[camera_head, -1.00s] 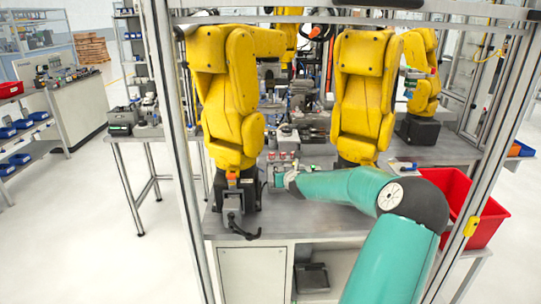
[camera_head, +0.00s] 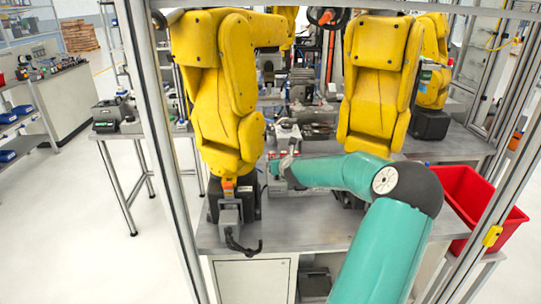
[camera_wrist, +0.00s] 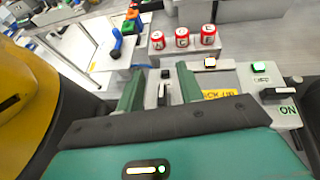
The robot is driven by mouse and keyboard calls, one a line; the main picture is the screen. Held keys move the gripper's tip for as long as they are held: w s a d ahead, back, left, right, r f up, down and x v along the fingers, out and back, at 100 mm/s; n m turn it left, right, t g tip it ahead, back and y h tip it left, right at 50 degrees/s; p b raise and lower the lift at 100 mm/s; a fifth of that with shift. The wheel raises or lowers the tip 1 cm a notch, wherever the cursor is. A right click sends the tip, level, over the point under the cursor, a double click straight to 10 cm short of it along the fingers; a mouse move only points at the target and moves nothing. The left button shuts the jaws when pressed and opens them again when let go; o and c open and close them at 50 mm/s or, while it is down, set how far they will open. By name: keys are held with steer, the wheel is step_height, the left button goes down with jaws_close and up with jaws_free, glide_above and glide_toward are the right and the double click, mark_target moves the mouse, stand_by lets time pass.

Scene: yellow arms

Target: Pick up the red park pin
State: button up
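In the wrist view, three short red-and-white cylinders (camera_wrist: 182,38) stand in a row on a grey block beyond my fingertips. I cannot tell for sure which of them, if any, is the red park pin. My gripper (camera_wrist: 159,72) has its two green fingers apart, with a gap between them and nothing held. The fingertips are short of the row, above a grey fixture with a small black-and-white part (camera_wrist: 163,88) below the gap. In the head view, my gripper (camera_head: 281,166) is small and partly hidden near the base of the left yellow arm.
A panel with a lit green button (camera_wrist: 260,67) lies right of my fingers. A red bin (camera_head: 475,205) is at the right. Metal frame posts flank the cell.

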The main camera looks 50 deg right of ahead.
steer(key=shift+w+r, duration=0.15)
steer(key=shift+w, duration=0.15)
glide_toward(272, 155)
steer(key=x, duration=0.3)
steer(key=shift+w+d+f, duration=0.1)
steer(key=shift+d+f, duration=0.05)
steer(key=shift+f, duration=0.25)
steer(key=shift+r+x, duration=0.1)
steer(key=shift+x, duration=1.45)
steer(key=shift+r+x, duration=0.15)
steer(key=shift+x, duration=1.4)
steer(key=shift+w, duration=0.1)
steer(key=c, duration=0.8)
